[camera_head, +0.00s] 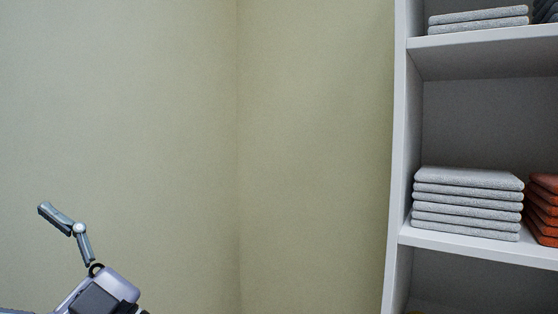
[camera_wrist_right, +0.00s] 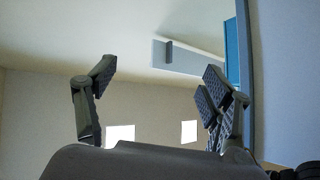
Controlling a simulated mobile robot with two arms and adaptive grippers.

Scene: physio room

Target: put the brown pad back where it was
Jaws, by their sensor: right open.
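I see no brown pad in either view. The nearest in colour is a stack of rust-orange folded pieces (camera_head: 545,208), cut off by the right edge of the head view on the middle shelf. My left gripper (camera_head: 62,225) is at the lower left of the head view, in front of the bare wall. Only one bent finger shows clearly, so its opening cannot be judged. My right gripper (camera_wrist_right: 153,85) shows in the right wrist view with its two fingers wide apart and nothing between them.
A white shelf unit (camera_head: 399,130) stands at the right. A stack of grey folded pieces (camera_head: 467,202) lies on its middle shelf; more grey ones (camera_head: 478,19) lie above. The wall (camera_head: 200,120) is bare. A blue panel (camera_wrist_right: 244,45) is beside my right gripper.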

